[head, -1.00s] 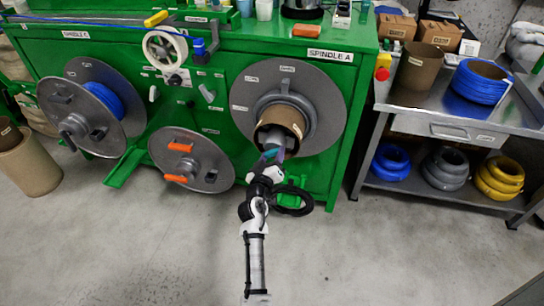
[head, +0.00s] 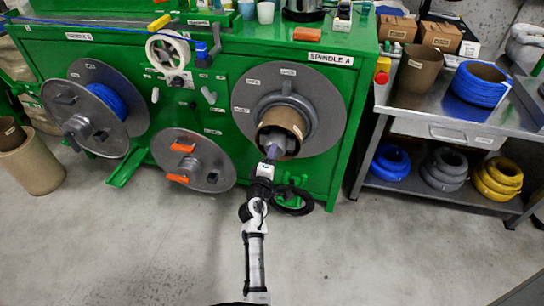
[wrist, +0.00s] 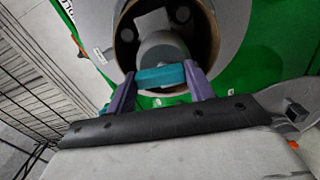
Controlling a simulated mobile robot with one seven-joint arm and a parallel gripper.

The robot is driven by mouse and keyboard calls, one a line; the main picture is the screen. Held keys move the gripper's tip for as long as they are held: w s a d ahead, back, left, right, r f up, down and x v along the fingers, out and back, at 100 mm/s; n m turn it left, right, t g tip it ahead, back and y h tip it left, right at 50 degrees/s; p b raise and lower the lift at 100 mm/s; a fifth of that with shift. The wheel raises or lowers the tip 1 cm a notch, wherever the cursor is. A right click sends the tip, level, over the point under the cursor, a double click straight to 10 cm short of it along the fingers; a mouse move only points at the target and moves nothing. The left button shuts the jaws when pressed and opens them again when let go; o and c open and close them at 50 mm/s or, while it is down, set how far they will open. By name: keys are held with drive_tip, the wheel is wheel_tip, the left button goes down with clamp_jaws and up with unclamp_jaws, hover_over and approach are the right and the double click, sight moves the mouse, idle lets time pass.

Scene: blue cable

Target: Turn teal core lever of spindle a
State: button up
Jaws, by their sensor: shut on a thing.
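Spindle A, a large grey disc (head: 323,105) on the green machine, carries a brown cardboard core (head: 290,116) around a grey hub; they also show in the wrist view, with the core (wrist: 127,38) at top centre. The teal lever (wrist: 160,76) lies across the front of the hub, roughly level in the wrist view. My gripper (wrist: 160,82) has its two purple fingers at either end of the lever, shut on it. In the head view my gripper (head: 271,153) is at the hub's lower front, and I cannot make out the lever there.
A lower grey disc with orange handles (head: 208,160) and spindle C's disc with blue cable (head: 110,98) stand left. A steel table (head: 410,98) with coils stands right. A black cable loop (head: 297,200) hangs close to my arm. Floor in front is clear.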

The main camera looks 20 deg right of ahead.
drive_tip(key=shift+n, duration=0.7)
drive_tip(key=o, duration=1)
drive_tip(key=shift+b+v, duration=1.3)
drive_tip(key=shift+v, duration=5.65)
drive_tip(key=shift+w+a, duration=0.1)
